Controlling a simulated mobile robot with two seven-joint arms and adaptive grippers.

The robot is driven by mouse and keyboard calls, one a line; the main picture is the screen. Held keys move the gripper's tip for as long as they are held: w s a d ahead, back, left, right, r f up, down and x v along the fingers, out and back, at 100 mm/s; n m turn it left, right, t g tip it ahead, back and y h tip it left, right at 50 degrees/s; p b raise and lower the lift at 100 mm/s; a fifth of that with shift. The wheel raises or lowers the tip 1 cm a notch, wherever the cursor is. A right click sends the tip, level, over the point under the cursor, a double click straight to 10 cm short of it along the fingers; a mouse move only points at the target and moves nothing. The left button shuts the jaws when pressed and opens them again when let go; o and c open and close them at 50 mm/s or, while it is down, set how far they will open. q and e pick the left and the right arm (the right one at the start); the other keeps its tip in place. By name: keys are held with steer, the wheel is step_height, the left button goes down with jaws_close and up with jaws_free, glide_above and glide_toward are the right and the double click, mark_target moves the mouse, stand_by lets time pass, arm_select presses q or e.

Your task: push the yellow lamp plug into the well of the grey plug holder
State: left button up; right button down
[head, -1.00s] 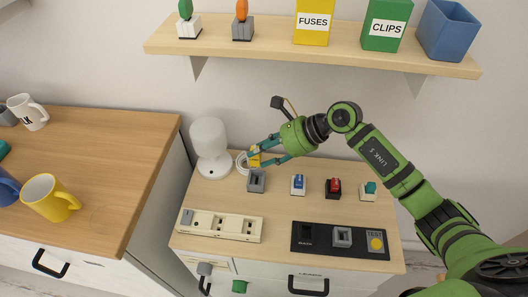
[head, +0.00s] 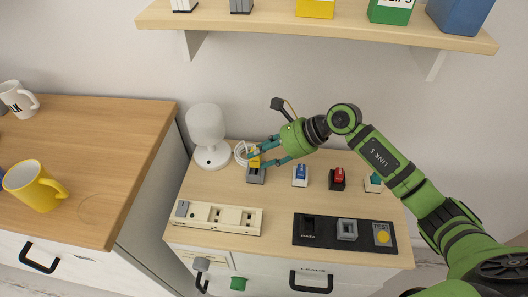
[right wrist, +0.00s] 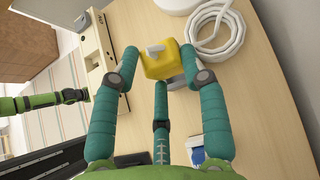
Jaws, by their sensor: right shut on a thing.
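The yellow lamp plug (head: 254,162) is held between the fingers of my right gripper (head: 262,155), which is shut on it. In the right wrist view the yellow plug (right wrist: 160,62) sits between the fingertips, with a grey prong or stub on the side facing the camera. The grey plug holder (head: 256,176) stands on the desk directly below the plug in the head view, partly covered by it. I cannot tell whether the plug touches the holder or has entered its well. My left gripper is not in view.
The white lamp (head: 207,125) and its coiled white cord (head: 241,150) are close behind the holder. Blue (head: 300,174) and red (head: 338,178) switch blocks stand to the right. A power strip (head: 218,217) and a black panel (head: 322,242) lie in front. A shelf (head: 330,27) hangs above.

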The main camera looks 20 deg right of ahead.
mark_target(264, 170)
steer(key=shift+b, duration=0.85)
stand_by(1.2)
steer(key=shift+f+b, duration=1.5)
steer(key=shift+f, duration=0.05)
steer(key=c, duration=0.6)
jaws_free()
steer(key=shift+d+r, duration=0.1)
steer(key=v, duration=1.1)
steer(key=shift+s+d+r, duration=0.1)
steer(key=shift+d+r, duration=0.05)
steer(key=shift+d, duration=0.2)
